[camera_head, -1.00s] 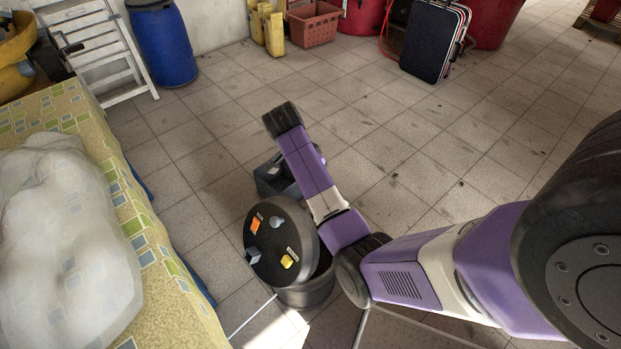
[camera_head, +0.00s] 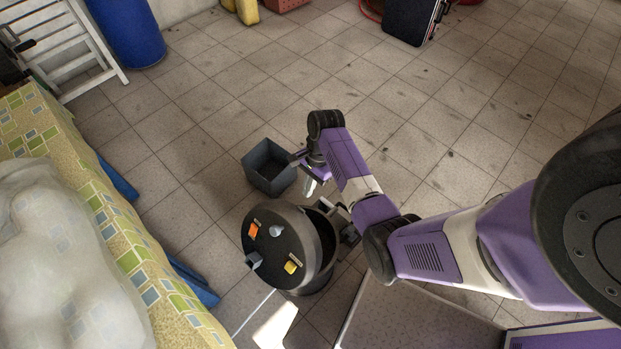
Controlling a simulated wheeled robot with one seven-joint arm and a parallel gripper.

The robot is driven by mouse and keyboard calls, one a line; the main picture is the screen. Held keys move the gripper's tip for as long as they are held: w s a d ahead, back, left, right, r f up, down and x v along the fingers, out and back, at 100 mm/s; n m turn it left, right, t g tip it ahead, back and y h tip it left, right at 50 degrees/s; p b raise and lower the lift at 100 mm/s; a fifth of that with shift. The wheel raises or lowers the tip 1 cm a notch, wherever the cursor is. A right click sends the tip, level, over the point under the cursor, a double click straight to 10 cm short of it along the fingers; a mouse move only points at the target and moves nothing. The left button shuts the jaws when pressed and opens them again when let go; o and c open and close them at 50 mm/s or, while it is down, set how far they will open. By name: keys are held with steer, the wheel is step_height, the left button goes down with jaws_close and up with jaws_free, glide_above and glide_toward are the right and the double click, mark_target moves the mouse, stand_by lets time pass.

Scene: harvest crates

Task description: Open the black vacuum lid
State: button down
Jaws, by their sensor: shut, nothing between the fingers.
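The black vacuum (camera_head: 305,282) stands on the floor at the lower centre of the head view. Its round black lid (camera_head: 275,262) carries small orange, yellow and grey parts. The lid looks tilted, its face toward the left, with a dark gap along its right side; how far it stands open is hard to tell. My gripper (camera_head: 310,188) is shut and empty, above and slightly right of the vacuum in the picture. It appears apart from the lid. My arm passes to the right of the vacuum and covers part of that side.
A dark grey bin (camera_head: 268,170) stands behind the vacuum, close to my gripper. A table with a patterned cloth (camera_head: 130,250) and a clear plastic bag (camera_head: 60,260) fill the left. A blue barrel (camera_head: 128,30) and a black suitcase (camera_head: 410,18) stand further back. Tiled floor lies open between.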

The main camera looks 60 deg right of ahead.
steer(key=shift+w+a+f+p, duration=0.15)
steer(key=shift+w+a+p, duration=0.05)
steer(key=shift+a, duration=0.5)
steer(key=shift+w+a+f+p, duration=0.15)
steer(key=shift+a+p, duration=0.05)
steer(key=shift+a, duration=0.45)
steer(key=shift+w+a+f+p, duration=0.15)
steer(key=shift+w+a+p, duration=0.05)
steer(key=shift+a, duration=0.5)
